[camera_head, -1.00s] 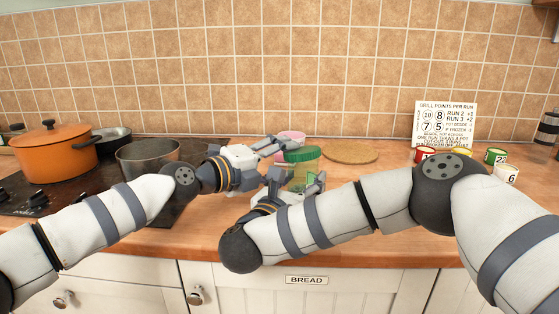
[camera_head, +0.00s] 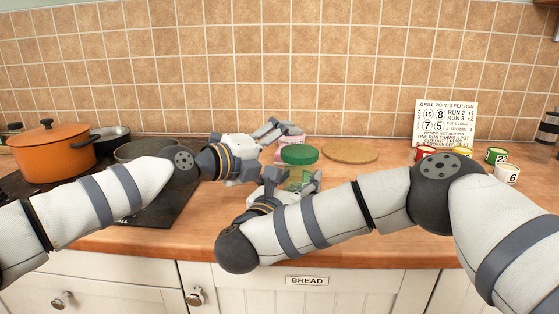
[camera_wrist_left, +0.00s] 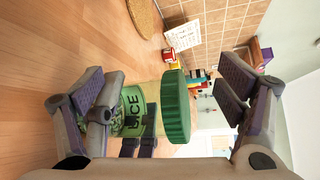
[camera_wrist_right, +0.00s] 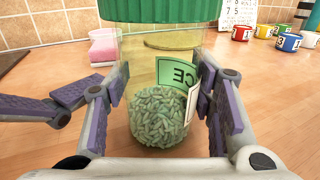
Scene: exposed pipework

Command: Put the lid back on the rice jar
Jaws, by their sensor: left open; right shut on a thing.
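The rice jar (camera_wrist_right: 165,75) is clear, with pale grains in its lower part and a green label, and stands upright on the counter. Its green lid (camera_head: 299,154) is on the jar's top and looks level; the left wrist view shows the lid (camera_wrist_left: 177,106) at the mouth. My right gripper (camera_head: 300,186) is shut on the jar's body, with a finger on each side in the right wrist view (camera_wrist_right: 165,110). My left gripper (camera_head: 288,131) is open beside and slightly above the lid, its fingers apart. My arms hide part of the jar in the head view.
A round cork mat (camera_head: 350,152) lies to the right. Numbered cups (camera_head: 507,173) and a score card (camera_head: 445,124) stand farther right. An orange pot (camera_head: 52,150) and a hob (camera_head: 150,205) are left.

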